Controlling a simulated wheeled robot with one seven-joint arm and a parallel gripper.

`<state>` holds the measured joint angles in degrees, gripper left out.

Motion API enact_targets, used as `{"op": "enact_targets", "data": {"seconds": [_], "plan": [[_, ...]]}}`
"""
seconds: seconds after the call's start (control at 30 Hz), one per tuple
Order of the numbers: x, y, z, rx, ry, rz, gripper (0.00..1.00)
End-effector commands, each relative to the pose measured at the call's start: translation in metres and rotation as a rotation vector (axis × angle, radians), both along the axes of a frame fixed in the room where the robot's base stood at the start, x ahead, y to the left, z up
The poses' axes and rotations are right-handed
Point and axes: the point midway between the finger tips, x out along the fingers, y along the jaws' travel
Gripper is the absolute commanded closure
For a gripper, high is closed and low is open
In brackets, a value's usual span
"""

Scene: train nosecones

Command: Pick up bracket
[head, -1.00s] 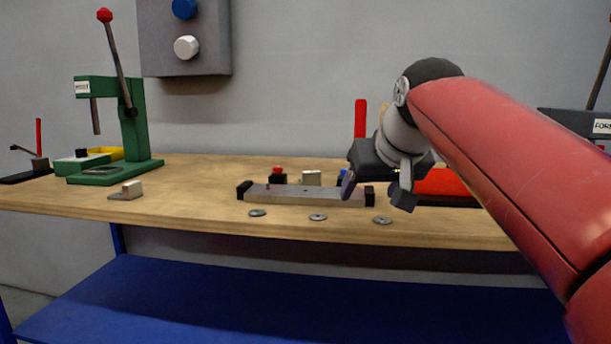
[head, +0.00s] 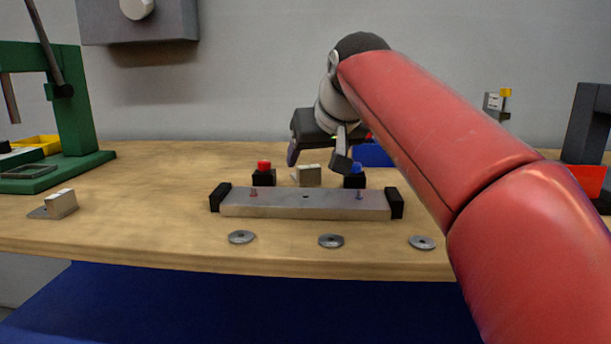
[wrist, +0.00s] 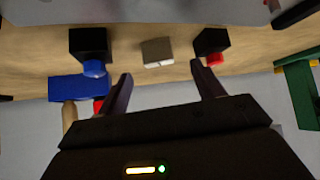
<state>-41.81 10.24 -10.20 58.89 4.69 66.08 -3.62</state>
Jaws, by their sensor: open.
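My gripper (head: 317,160) is open and empty, held above the back part of the bench. In the wrist view its two fingers (wrist: 161,75) point towards a small pale metal bracket (wrist: 158,52), which lies beyond the tips and between their lines. In the head view this bracket (head: 308,176) stands behind the long metal bar, just below my gripper, and is not touched. A similar bracket (head: 61,203) with a flat foot sits alone at the left of the bench.
The metal bar (head: 300,203) has black end blocks. A red-button block (head: 263,176) and blue-button block (head: 354,178) flank the middle bracket. Several washers (head: 331,241) lie along the front. A green press (head: 75,130) stands left. A blue box (head: 372,155) is behind.

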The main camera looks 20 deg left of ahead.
Motion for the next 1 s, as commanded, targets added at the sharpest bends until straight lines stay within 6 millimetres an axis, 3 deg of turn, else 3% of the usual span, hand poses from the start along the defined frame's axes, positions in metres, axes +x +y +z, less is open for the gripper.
{"op": "enact_targets", "data": {"seconds": [0.33,0.6,1.0], "plan": [[0.027,0.017,-0.032,-0.001,0.002,0.000,0.33],[0.031,0.020,-0.036,0.000,0.000,0.000,0.33],[0.031,0.019,-0.035,0.000,0.000,0.000,0.85]]}}
